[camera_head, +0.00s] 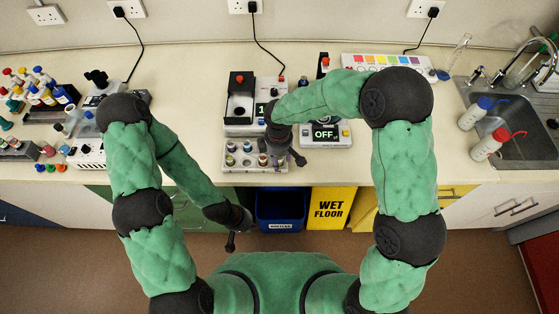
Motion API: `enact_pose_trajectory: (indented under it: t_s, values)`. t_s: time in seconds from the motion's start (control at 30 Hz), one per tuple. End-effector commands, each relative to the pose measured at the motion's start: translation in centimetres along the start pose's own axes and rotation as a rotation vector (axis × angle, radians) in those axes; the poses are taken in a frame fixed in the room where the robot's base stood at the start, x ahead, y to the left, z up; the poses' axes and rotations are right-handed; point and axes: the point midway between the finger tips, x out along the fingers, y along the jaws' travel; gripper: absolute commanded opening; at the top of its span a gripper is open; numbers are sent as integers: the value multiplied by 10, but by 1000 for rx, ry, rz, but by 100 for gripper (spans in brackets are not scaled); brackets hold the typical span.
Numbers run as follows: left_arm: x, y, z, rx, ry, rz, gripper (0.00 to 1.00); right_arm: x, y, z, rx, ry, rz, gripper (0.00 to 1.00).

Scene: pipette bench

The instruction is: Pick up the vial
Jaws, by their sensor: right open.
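A pale rack (233,168) with several small capped vials (247,147) stands near the front edge of the bench. I cannot tell which vial is the task's one. My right gripper (291,161) is open and points down at the right end of the rack, hiding part of it. I cannot tell whether its fingers touch a vial. My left gripper (230,242) hangs in front of the bench, below the bench top and away from the rack. Its fingers are too small and dark to tell open from shut.
Behind the rack are a device with a dark well (240,107) and one whose display reads OFF (325,131). Several coloured bottles (45,90) stand at the left. A sink (515,125) and two wash bottles (474,113) are at the right. A blue bin (280,210) stands below.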

Motion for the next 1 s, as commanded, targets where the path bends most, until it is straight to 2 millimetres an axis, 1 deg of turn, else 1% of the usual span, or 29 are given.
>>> enact_pose_trajectory:
  t_s: [0.07,0.1,0.17,0.2,0.23,0.27,0.6,0.73,0.87,0.97,1.0]
  values:
    - [0,0,0,0,0,0,0,0,0,0,0,0,0,52]
    - [0,0,0,0,0,0,0,-1,0,0,0,0,0,40]
    - [0,0,0,0,0,0,0,-1,0,0,0,0,0,23]
    - [0,0,0,0,0,0,0,-1,0,0,0,0,0,12]
    - [0,0,0,0,0,0,0,-1,0,0,0,0,0,4]
    - [0,0,0,0,0,0,0,-1,0,0,0,0,0,2]
    - [0,0,0,0,0,0,0,-1,0,0,0,0,0,1]
    - [-1,0,0,0,0,0,0,-6,0,0,1,1,1,1]
    - [-4,1,0,0,0,0,0,-17,1,0,2,1,1,1]
    - [-6,2,0,0,0,0,0,-32,1,0,1,2,3,1]
    - [-7,3,0,0,0,0,0,-38,-2,-1,0,1,2,1]
